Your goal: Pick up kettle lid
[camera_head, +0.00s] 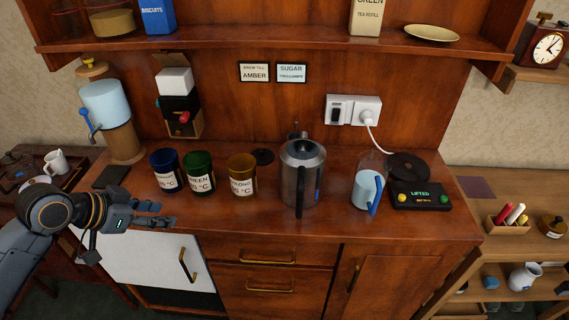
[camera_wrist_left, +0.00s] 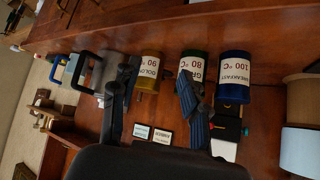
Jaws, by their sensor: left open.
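The steel kettle (camera_head: 312,177) stands upright on the wooden counter, its dark handle toward me. A small dark round disc (camera_head: 262,156) lies flat on the counter just left of the kettle; it may be the kettle lid, but it is too small to be sure. My left gripper (camera_head: 166,213) is open and empty at the counter's front left, well left of the disc and kettle. In the left wrist view its spread fingers (camera_wrist_left: 155,75) partly cover the scene, with the kettle (camera_wrist_left: 113,68) partly behind one finger. My right gripper is not in view.
Blue, green and amber canisters (camera_head: 241,174) stand between my left gripper and the kettle. A jug with a blue handle (camera_head: 364,188) and a black kettle base (camera_head: 421,197) are at the right. A shelf (camera_head: 270,47) overhangs behind. The front counter strip is clear.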

